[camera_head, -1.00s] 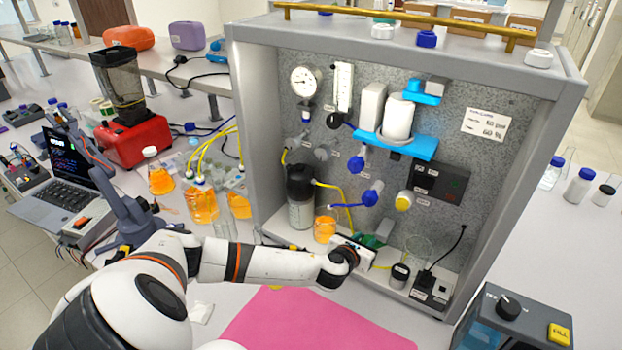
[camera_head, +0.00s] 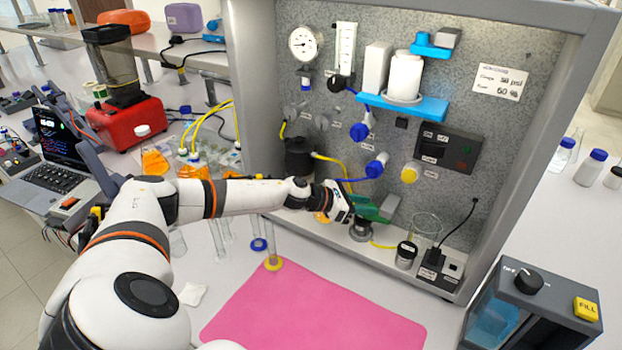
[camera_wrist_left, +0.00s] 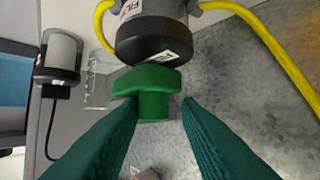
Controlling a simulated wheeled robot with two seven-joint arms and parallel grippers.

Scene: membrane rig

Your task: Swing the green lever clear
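The green lever (camera_wrist_left: 152,88) shows in the left wrist view, a short wide block with a narrower part below it, up against a dark round housing (camera_wrist_left: 155,35) with a partly visible label. My left gripper (camera_wrist_left: 160,103) has two dark green ribbed fingers spread apart, one on each side of the lever. The left fingertip overlaps the lever's edge; I cannot tell whether it touches. In the head view my left gripper (camera_head: 375,210) reaches into the lower middle of the grey rig (camera_head: 450,120). There I cannot separate the lever from the green fingers. My right gripper is not in view.
A glass beaker (camera_head: 425,228) and a dark-lidded jar (camera_head: 405,255) stand right of the left gripper. Yellow tubing (camera_wrist_left: 275,45) runs close by. A blue-knobbed valve (camera_head: 376,165) sits above. The pink mat (camera_head: 310,315) in front is clear.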

